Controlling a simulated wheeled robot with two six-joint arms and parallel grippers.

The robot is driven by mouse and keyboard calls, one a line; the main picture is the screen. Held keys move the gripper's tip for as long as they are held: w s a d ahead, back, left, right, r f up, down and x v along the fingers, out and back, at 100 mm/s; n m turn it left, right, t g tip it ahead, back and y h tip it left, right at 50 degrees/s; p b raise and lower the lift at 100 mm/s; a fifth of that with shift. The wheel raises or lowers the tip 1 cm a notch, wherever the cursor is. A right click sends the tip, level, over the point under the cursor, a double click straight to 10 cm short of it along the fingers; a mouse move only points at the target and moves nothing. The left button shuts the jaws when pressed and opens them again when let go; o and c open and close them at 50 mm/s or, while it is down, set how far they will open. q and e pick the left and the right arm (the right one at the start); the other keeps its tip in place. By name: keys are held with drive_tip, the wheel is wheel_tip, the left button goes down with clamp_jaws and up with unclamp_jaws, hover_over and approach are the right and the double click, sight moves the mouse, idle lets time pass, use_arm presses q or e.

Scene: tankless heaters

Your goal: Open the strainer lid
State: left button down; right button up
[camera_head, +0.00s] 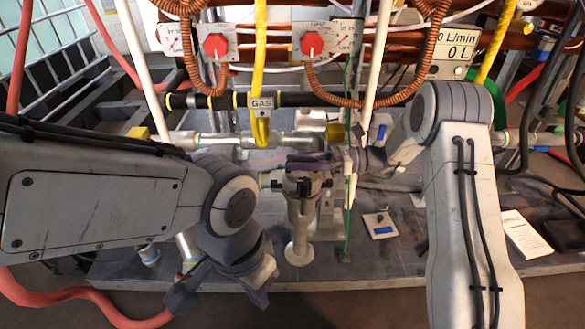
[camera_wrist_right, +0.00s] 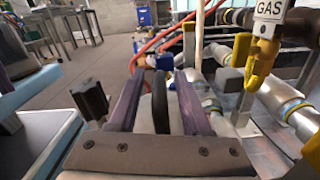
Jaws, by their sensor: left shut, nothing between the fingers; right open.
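The strainer (camera_head: 300,225) is a pale metal body with black knobs, standing upright in the middle of the head view. My right gripper (camera_head: 305,162) comes in from the right over its top, with purple-grey fingers. In the right wrist view, the open fingers (camera_wrist_right: 155,95) lie either side of a dark upright part (camera_wrist_right: 161,103), apparently the lid's handle; I cannot tell if they touch it. A black knob (camera_wrist_right: 90,99) stands left of the fingers. The lid is largely hidden by the gripper. My left gripper (camera_head: 258,294) is shut and empty, low and left of the strainer.
A yellow gas pipe with a GAS tag (camera_head: 262,102) hangs behind the strainer. Silver pipes (camera_head: 225,140) run behind too. Red valve knobs (camera_head: 312,44) and orange hoses are above. A red hose (camera_head: 90,305) lies at lower left. A white card (camera_head: 380,222) lies on the base plate.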

drive_tip(key=shift+a, duration=0.85)
clamp_jaws()
drive_tip(key=shift+s, duration=0.1)
drive_tip(key=shift+s, duration=0.1)
idle(0.6)
